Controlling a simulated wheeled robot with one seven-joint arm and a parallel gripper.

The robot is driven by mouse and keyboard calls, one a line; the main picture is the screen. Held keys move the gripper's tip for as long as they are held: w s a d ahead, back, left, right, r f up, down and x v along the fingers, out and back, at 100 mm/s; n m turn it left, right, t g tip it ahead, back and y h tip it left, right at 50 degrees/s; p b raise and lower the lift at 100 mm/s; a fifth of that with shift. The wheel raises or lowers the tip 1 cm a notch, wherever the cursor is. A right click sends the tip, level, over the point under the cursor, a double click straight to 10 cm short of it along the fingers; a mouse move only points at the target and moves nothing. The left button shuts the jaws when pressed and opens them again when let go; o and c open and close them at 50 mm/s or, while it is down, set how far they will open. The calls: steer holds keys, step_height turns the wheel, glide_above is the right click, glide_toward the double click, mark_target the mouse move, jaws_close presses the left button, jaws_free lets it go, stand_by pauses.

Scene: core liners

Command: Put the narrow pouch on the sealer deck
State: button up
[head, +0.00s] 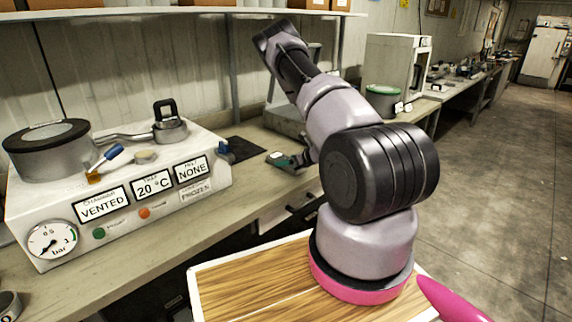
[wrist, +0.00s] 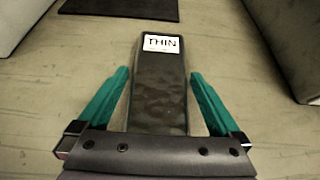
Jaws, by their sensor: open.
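A narrow dark pouch (wrist: 158,95) with a white label reading THIN lies lengthwise on the pale bench in the wrist view. My gripper (wrist: 160,74) is open, with one teal finger on each side of the pouch and a visible gap on both sides. The pouch's near end is hidden by the gripper body. In the head view, my gripper (head: 290,161) is low over the bench, and the pouch cannot be told clearly there. I cannot tell for sure which surface is the sealer deck; a grey machine (head: 283,117) stands partly hidden behind my arm.
A white chamber unit (head: 125,205) with gauge, labels and lidded pot stands left on the bench. A dark mat (head: 236,145) lies beyond it; a dark mat also shows in the wrist view (wrist: 105,8). Grey bodies flank the bench strip there. A green-lidded tub (head: 381,97) stands further right.

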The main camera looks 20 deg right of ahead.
steer(key=c, duration=1.3)
steer(key=shift+r, duration=0.15)
steer(key=shift+c, duration=0.2)
